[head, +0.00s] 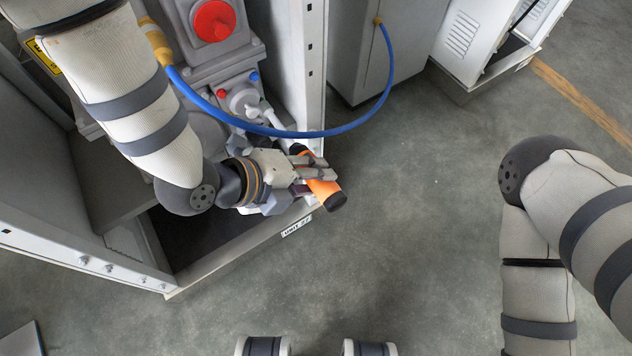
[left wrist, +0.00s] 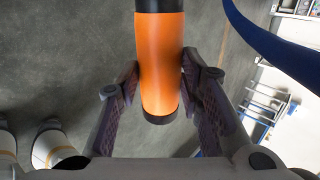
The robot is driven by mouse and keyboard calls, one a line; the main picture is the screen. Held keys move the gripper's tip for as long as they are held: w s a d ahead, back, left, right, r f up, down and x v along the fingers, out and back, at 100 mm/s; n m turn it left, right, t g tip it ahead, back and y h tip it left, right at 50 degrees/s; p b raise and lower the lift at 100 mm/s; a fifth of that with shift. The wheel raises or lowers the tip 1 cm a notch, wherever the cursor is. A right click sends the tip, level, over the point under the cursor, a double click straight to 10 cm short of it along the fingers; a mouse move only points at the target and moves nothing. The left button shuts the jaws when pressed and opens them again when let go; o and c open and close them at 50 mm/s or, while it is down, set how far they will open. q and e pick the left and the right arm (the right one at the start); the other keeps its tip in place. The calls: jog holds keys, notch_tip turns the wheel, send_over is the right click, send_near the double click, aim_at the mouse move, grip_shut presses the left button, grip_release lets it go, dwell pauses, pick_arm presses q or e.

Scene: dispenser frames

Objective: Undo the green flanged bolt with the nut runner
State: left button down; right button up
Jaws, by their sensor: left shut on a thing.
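The nut runner (head: 324,190) has an orange body with black ends. My left gripper (head: 316,178) is shut around its orange body, at the front right corner of the open cabinet. In the left wrist view the nut runner (left wrist: 160,60) stands between the two finger pads, which press on it from both sides. A light grey rod runs from near the gripper up toward the machine; I cannot tell whether it belongs to the tool. I cannot make out the green flanged bolt in either view. My right arm shows at the right, but its gripper is out of view.
The open cabinet (head: 230,262) holds a grey machine with a red round part (head: 213,20). A blue hose (head: 330,132) loops across in front of it, just above my left gripper. Grey cabinets stand at the back. The floor (head: 420,190) is clear.

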aim_at(332, 206)
pick_arm(q)
jog(key=shift+r+p, duration=0.1)
jog(key=shift+p, duration=0.35)
pick_arm(e)
jog(key=shift+w+r, duration=0.1)
jog(key=shift+r, duration=0.3)
dwell(0.3)
jog(key=shift+r, duration=0.1)
